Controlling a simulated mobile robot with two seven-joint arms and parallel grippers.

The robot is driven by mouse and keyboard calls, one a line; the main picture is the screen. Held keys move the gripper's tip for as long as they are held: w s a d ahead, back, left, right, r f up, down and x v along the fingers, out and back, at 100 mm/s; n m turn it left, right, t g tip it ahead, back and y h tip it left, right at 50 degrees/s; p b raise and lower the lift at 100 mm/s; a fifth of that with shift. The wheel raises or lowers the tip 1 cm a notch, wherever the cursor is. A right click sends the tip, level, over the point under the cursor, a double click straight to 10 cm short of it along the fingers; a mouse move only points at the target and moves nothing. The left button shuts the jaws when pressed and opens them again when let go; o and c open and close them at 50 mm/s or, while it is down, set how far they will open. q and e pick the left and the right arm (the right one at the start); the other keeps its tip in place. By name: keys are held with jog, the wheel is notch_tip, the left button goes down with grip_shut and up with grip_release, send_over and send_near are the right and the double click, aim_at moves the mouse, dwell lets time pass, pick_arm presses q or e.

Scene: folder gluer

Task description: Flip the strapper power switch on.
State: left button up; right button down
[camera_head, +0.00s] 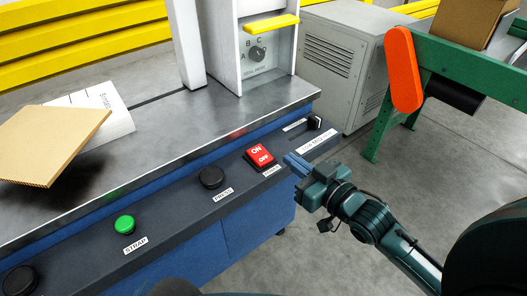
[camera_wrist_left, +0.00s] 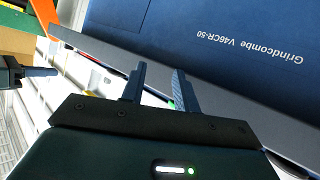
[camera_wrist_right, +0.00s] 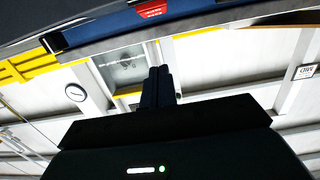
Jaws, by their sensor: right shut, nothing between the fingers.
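The red power switch (camera_head: 260,157), marked ON on its upper half and OFF on its lower half, sits on the strapper's dark front panel above a POWER label. I cannot tell which half is pressed in. It also shows at the top of the right wrist view (camera_wrist_right: 152,11). My right gripper (camera_head: 291,163) is shut and empty, just right of the switch and apart from it, its fingertips pointing left toward it. Its fingers stand together in the right wrist view (camera_wrist_right: 159,82). My left gripper (camera_wrist_left: 158,82) is open and empty near the strapper's blue body.
On the same panel are a black knob (camera_head: 211,178), a green STRAP button (camera_head: 125,224) and a small black selector (camera_head: 314,122). A cardboard stack (camera_head: 50,145) lies on the metal tabletop. A green conveyor frame (camera_head: 450,70) stands at right. Floor between is clear.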

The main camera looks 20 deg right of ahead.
send_over(264, 158)
jog(key=shift+f+b, duration=0.3)
jog(key=shift+f, duration=0.05)
notch_tip(264, 158, down, 3)
jog(key=shift+r+b, duration=0.1)
jog(key=shift+b, duration=0.2)
pick_arm(q)
jog(key=shift+s+a+r, duration=0.15)
jog(key=shift+a+r, duration=0.05)
jog(key=shift+a, duration=0.2)
pick_arm(e)
jog(key=shift+w+f, duration=0.1)
jog(key=shift+f, duration=0.45)
